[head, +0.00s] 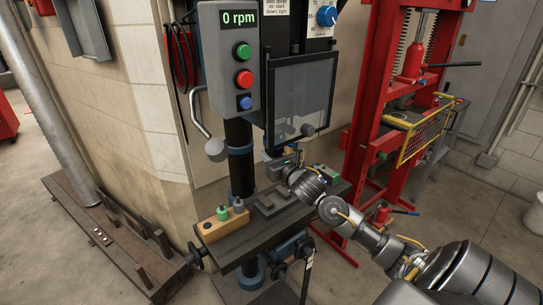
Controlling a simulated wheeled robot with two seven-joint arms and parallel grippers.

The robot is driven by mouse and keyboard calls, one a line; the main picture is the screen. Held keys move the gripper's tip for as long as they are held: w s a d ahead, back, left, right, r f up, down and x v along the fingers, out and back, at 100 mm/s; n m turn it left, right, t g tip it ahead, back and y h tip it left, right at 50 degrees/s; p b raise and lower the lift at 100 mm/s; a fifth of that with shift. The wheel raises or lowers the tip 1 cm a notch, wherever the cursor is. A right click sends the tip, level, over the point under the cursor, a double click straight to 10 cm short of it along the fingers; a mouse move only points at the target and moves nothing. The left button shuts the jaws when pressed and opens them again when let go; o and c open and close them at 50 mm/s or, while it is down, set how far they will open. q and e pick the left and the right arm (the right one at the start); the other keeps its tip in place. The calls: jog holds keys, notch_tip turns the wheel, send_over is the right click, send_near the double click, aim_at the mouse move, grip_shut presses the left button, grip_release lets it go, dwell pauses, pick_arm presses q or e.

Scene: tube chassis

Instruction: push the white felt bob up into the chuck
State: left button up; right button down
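The drill press shows in the head view with a grey control box (229,60), its display reading 0 rpm. A clear guard (299,97) hangs at the spindle. I cannot make out the chuck behind it. I cannot pick out the white felt bob; it is hidden or too small to tell. My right gripper (287,166) is above the press table (250,236), below the guard. Its fingers are small and dark, and I cannot see whether they hold anything. My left gripper is out of view.
A wooden block (217,230) with a green-topped bit (222,212) and a grey one (238,205) stands on the table's left. A grey vise-like fixture (273,201) lies mid-table. A feed handle (214,148) hangs left. A red press (383,110) stands right.

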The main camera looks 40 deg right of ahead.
jog(key=shift+d+r, duration=0.2)
jog(key=shift+r, duration=0.45)
jog(key=c, duration=1)
grip_release()
jog(key=shift+w+a, duration=0.1)
jog(key=shift+a, duration=0.05)
jog(key=shift+s+f, duration=0.3)
jog(key=shift+f, duration=0.05)
jog(key=shift+s+f, duration=0.1)
jog(key=shift+s, duration=0.2)
jog(key=s+a+b, duration=0.1)
jog(key=s+b, duration=0.2)
jog(key=s, duration=0.7)
jog(key=shift+a+r, duration=0.25)
